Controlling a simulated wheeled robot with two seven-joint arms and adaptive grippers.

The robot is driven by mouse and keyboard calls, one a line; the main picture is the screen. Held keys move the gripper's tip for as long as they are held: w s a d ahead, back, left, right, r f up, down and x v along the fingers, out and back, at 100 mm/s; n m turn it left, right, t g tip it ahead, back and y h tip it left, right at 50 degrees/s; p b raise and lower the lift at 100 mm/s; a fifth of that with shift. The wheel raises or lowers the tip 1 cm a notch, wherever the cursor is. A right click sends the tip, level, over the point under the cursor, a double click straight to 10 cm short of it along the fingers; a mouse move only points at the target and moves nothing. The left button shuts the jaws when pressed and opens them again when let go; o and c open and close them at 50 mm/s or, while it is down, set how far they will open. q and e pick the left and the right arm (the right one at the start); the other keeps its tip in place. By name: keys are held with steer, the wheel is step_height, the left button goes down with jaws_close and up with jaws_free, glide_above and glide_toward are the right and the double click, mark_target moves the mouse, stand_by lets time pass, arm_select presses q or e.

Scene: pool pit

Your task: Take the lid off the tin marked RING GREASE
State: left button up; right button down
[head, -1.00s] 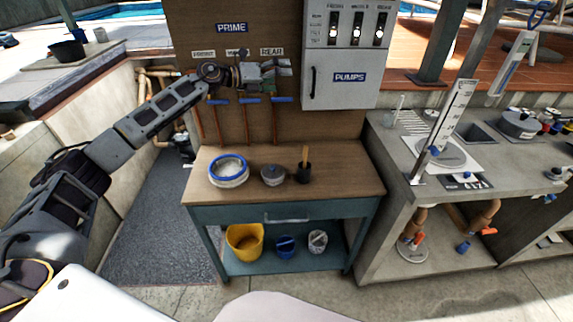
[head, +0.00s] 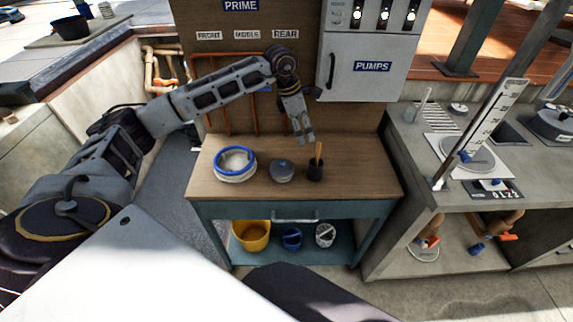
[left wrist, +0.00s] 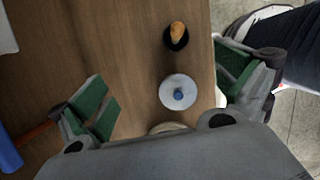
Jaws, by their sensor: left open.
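A small grey round tin with a lid (head: 281,166) stands upright on the wooden bench top; no label on it is readable. The lid is on the tin. My left gripper (head: 303,139) is above the bench, pointing down, behind and slightly right of the tin in the head view. Its fingers (left wrist: 165,88) are wide apart and empty, with the lid showing between and beyond them. My right gripper is not in view.
A dark cup with a wooden-handled tool (head: 315,170) stands close right of the tin. A white tub with a blue rim (head: 235,178) stands to its left. The bench front (head: 350,190) is clear. Upright pipes and a panel stand behind.

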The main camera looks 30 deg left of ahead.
mark_target(282, 163)
arm_select(q)
steer(key=s+a+f+m+g+y, duration=0.1)
steer(key=s+a+g+y, duration=0.1)
steer(key=s+a, duration=0.2)
steer(key=shift+s+a+y, duration=0.2)
steer(key=shift+a+y, duration=0.2)
steer(key=shift+a, duration=0.2)
steer(key=shift+f, duration=0.1)
steer(key=shift+f, duration=4.2)
steer(key=shift+f, duration=0.1)
steer(key=shift+s+d+f+p, duration=0.1)
steer(key=shift+f+p, duration=0.2)
steer(key=shift+f, duration=0.95)
steer(key=shift+s+d+f+p, duration=0.1)
steer(key=shift+f+p, duration=0.15)
steer(key=shift+f, duration=1)
